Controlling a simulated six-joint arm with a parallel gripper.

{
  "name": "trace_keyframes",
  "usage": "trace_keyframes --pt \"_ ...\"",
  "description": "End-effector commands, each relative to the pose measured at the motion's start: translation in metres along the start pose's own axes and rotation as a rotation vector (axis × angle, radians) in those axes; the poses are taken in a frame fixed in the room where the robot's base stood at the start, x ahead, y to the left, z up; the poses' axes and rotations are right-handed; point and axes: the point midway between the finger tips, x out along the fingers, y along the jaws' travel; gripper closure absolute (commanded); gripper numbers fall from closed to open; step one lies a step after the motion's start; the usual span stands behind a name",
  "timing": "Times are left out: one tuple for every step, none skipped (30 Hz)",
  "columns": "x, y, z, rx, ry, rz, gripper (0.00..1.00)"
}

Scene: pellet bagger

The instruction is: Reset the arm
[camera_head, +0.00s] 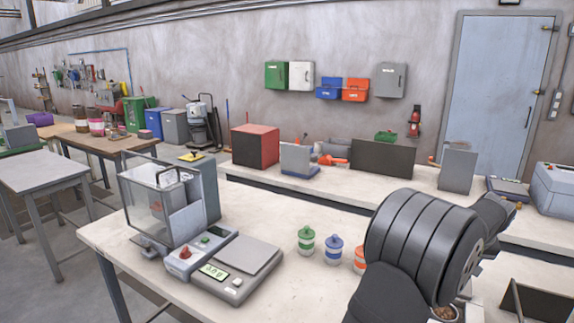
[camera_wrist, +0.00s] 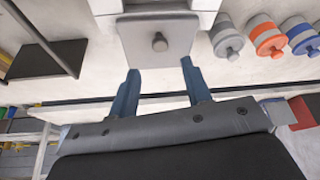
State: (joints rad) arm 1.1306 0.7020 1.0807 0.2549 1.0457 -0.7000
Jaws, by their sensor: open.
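My gripper (camera_wrist: 159,66) shows in the wrist view with its two blue fingers spread apart. Nothing is held between them. A light grey plate with a round knob (camera_wrist: 160,42) lies just beyond the fingertips; I cannot tell whether they touch it. In the head view my dark arm fills the right foreground, and my gripper's fingers are not visible there.
A bagging machine with a clear hopper (camera_head: 143,203) and a scale (camera_head: 236,270) stand on the near bench. Green (camera_head: 306,240), blue (camera_head: 334,250) and orange (camera_head: 360,260) lidded jars stand beside my arm. A red-sided box (camera_head: 255,146) sits on the back bench.

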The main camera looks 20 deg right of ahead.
Motion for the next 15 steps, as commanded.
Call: trace_keyframes --pt "0.012 -0.001 0.000 0.000 -0.002 -0.002 0.55" --pt "0.018 -0.001 0.000 0.000 -0.002 -0.002 0.55" --pt "0.025 -0.001 0.000 -0.001 -0.003 -0.002 0.55" --pt "0.031 -0.001 0.000 -0.001 -0.002 -0.002 0.55" --pt "0.036 -0.001 0.000 0.000 -0.002 -0.002 0.55" --pt "0.043 -0.001 0.000 0.000 -0.002 -0.002 0.55" --pt "0.047 -0.001 0.000 0.000 -0.002 -0.002 0.55" --pt "0.052 -0.001 0.000 0.000 -0.001 -0.001 0.55" --pt "0.057 0.000 0.000 0.000 -0.001 -0.001 0.55" --pt "0.060 0.000 0.000 0.000 -0.001 -0.001 0.55" --pt "0.063 0.000 0.000 0.000 -0.001 -0.001 0.55" --pt "0.066 0.000 0.000 0.000 0.000 -0.001 0.55" --pt "0.068 0.000 0.000 0.000 0.000 -0.001 0.55" --pt "0.070 0.000 0.000 0.000 0.000 0.000 0.55" --pt "0.071 0.000 0.000 0.000 0.000 0.000 0.55"
